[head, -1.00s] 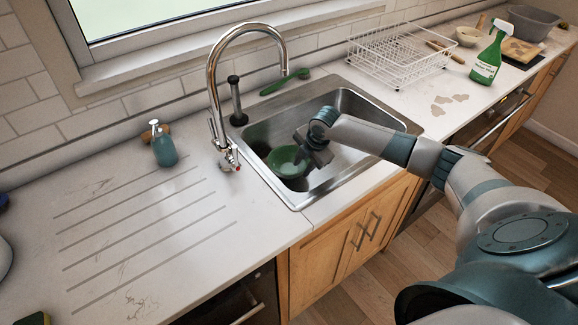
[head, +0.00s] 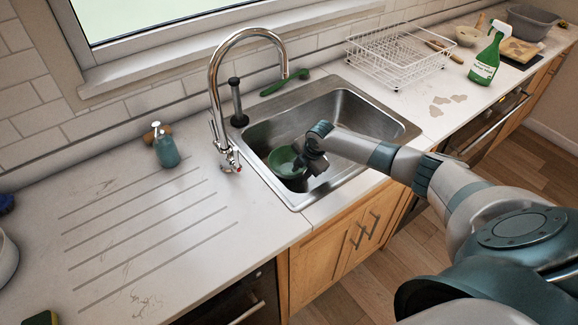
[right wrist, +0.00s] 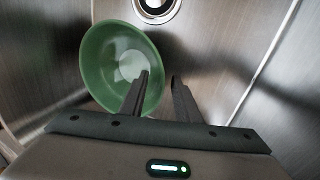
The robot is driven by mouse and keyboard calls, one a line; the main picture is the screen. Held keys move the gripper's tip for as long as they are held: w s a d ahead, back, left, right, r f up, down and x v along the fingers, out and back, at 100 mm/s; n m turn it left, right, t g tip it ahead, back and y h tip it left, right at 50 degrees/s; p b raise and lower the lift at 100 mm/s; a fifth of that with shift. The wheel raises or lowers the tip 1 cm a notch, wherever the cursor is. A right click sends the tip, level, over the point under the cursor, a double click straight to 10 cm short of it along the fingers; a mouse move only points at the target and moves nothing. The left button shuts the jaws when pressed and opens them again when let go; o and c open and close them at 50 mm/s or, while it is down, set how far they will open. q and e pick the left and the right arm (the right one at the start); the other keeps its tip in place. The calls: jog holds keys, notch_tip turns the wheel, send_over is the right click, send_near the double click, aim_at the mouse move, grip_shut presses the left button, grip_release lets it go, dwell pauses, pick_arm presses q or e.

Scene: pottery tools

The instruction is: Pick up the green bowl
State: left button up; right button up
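The green bowl (head: 281,160) sits in the left part of the steel sink (head: 350,98), and its right side is partly hidden by my right gripper in the head view. My right gripper (head: 300,163) is down inside the sink at the bowl's right side. In the right wrist view, the bowl (right wrist: 98,62) shows its open inside. The gripper fingers (right wrist: 160,76) are apart, one over the bowl's inside and one beyond its right rim. I cannot tell whether either finger touches the bowl. My left gripper is not in view.
The tap (head: 214,100) arches beside the sink's left edge. A green brush (head: 285,82) lies behind the sink. A white dish rack (head: 400,55) and a green spray bottle (head: 486,60) stand to the right. A soap bottle (head: 165,147) stands left on the mostly clear drainboard.

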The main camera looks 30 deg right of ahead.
grip_shut()
dwell(1.5)
